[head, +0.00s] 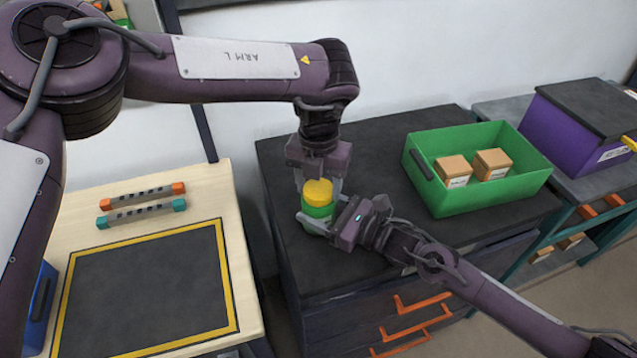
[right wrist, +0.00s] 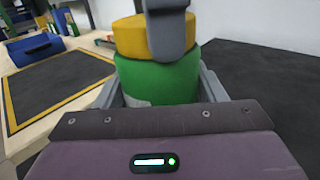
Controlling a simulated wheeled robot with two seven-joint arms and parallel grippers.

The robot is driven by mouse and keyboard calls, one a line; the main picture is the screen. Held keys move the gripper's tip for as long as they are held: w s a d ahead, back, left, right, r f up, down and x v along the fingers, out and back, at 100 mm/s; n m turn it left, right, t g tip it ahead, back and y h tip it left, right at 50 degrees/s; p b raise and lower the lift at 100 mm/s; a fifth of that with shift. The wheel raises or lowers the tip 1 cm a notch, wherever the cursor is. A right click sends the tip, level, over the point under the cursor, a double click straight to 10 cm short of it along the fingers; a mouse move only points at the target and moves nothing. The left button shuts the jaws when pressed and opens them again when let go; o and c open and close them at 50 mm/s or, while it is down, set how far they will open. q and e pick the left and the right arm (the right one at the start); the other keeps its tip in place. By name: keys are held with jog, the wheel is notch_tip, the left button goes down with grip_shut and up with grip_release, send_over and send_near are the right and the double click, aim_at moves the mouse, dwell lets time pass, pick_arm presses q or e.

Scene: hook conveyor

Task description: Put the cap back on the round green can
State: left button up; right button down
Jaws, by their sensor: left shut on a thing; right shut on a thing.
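The round green can (head: 319,211) stands upright on the dark cabinet top, and it fills the middle of the right wrist view (right wrist: 160,82). The yellow cap (head: 318,192) sits at the can's top; it also shows in the right wrist view (right wrist: 135,37). I cannot tell whether it is fully seated. My left gripper (head: 318,185) comes down from above and is shut on the cap, with one grey finger in front of it in the right wrist view. My right gripper (head: 322,220) is shut around the can's body from the right, low down.
A green crate (head: 475,207) with two cardboard boxes stands to the right on the dark cabinet top (head: 400,125). A purple box (head: 573,130) stands farther right. At left, a wooden table holds a yellow-bordered black mat (head: 150,290) and two orange- and teal-ended bars (head: 142,205).

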pick_arm(q)
jog(key=m, duration=0.7)
jog(key=shift+w+m, duration=0.1)
jog(key=shift+m, duration=0.2)
jog(key=o, duration=1.1)
jog(key=shift+r, duration=2.25)
jog(key=shift+c, duration=0.5)
